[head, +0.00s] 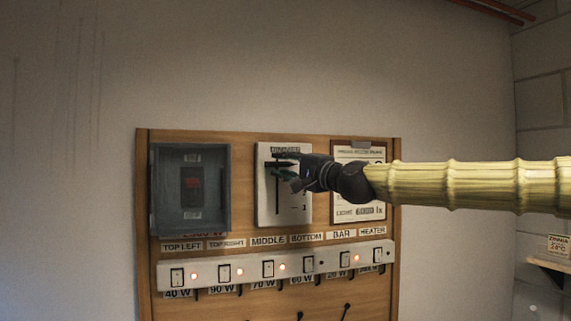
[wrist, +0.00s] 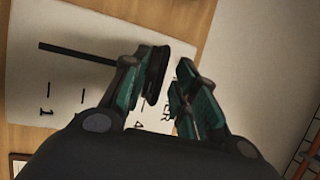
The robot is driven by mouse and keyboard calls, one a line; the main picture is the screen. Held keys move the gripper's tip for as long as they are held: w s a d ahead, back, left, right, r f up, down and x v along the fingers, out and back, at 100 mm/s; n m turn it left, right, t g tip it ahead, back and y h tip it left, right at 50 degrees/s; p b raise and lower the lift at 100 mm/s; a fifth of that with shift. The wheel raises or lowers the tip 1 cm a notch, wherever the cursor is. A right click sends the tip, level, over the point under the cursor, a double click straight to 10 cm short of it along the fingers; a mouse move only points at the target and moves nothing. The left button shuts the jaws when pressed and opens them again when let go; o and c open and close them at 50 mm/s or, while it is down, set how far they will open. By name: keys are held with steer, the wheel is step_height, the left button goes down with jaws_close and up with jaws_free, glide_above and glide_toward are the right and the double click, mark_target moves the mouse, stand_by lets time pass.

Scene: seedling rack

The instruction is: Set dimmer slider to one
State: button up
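The dimmer is a white plate (head: 264,208) with a dark vertical slot and a printed scale; its lower end is marked 1. In the wrist view the plate (wrist: 22,82) lies sideways, with 1 at the left and 4 near the fingers. The dark slider knob (head: 273,164) sits near the top of the slot; in the wrist view the knob (wrist: 156,72) is beside the 4 end. My gripper (head: 284,167) is at the knob, with green-padded fingers apart. In the wrist view the knob is between the fingers, close to the left one; contact is unclear.
A grey breaker box (head: 160,190) is left of the dimmer, and a paper notice (head: 346,213) is right, partly behind my gripper. A strip of switches (head: 220,272) with several red lights runs below. All are on a wooden board (head: 240,152). The wall above is bare.

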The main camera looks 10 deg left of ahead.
jaws_close()
steer(key=shift+f, duration=0.1)
step_height(320, 180, down, 12)
steer(key=b, duration=1)
steer(key=shift+f, duration=0.2)
jaws_free()
steer(key=v, duration=1.2)
